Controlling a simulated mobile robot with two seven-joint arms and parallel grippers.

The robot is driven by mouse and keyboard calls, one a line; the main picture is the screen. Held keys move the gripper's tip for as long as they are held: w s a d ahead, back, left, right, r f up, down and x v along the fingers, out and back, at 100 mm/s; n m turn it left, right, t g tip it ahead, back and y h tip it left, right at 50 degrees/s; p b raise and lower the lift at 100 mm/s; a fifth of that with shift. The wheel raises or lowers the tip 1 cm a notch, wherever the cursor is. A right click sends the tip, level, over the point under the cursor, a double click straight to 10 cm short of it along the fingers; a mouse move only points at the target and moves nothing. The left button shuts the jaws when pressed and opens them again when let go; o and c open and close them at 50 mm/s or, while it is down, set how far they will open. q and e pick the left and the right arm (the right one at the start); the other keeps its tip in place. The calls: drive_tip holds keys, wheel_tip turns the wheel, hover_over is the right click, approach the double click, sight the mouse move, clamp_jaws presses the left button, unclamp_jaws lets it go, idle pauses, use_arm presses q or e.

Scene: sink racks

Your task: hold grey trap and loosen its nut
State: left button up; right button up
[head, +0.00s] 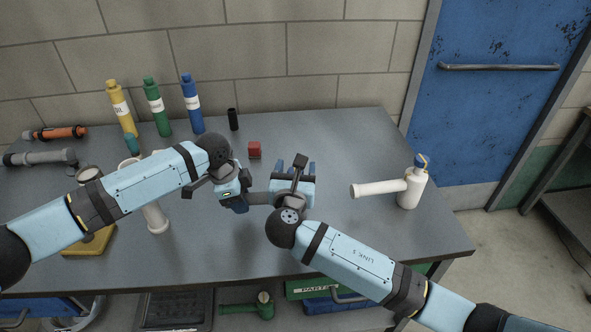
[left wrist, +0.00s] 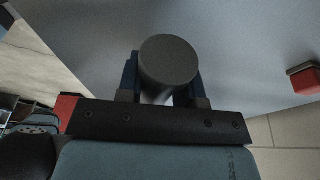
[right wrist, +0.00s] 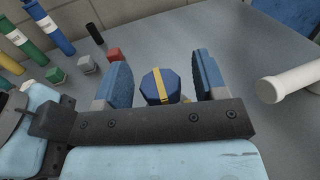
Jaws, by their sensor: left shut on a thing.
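The grey trap (head: 258,198) is held above the table. My left gripper (head: 235,203) is shut on its round grey body, which shows end-on between the fingers in the left wrist view (left wrist: 168,62). The nut (right wrist: 160,86), blue with a yellow stripe, shows in the right wrist view between the blue pads of my right gripper (right wrist: 164,80). These pads are apart, with a gap on each side of the nut. In the head view my right gripper (head: 300,178) is just right of the trap and hides the nut.
A white trap (head: 410,188) with a blue top stands at the right. Yellow, green and blue bottles (head: 191,105), a black cylinder (head: 233,119) and a red block (head: 254,149) are at the back. A white pipe (head: 156,217) is below my left arm. The table's right front is clear.

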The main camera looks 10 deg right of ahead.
drive_tip(key=shift+s, duration=0.15)
drive_tip(key=v, duration=1.1)
drive_tip(key=shift+s, duration=0.35)
use_arm(q)
drive_tip(key=o, duration=1)
drive_tip(key=shift+c, duration=0.2)
drive_tip(key=v, duration=1.2)
use_arm(e)
drive_tip(key=shift+f, duration=0.1)
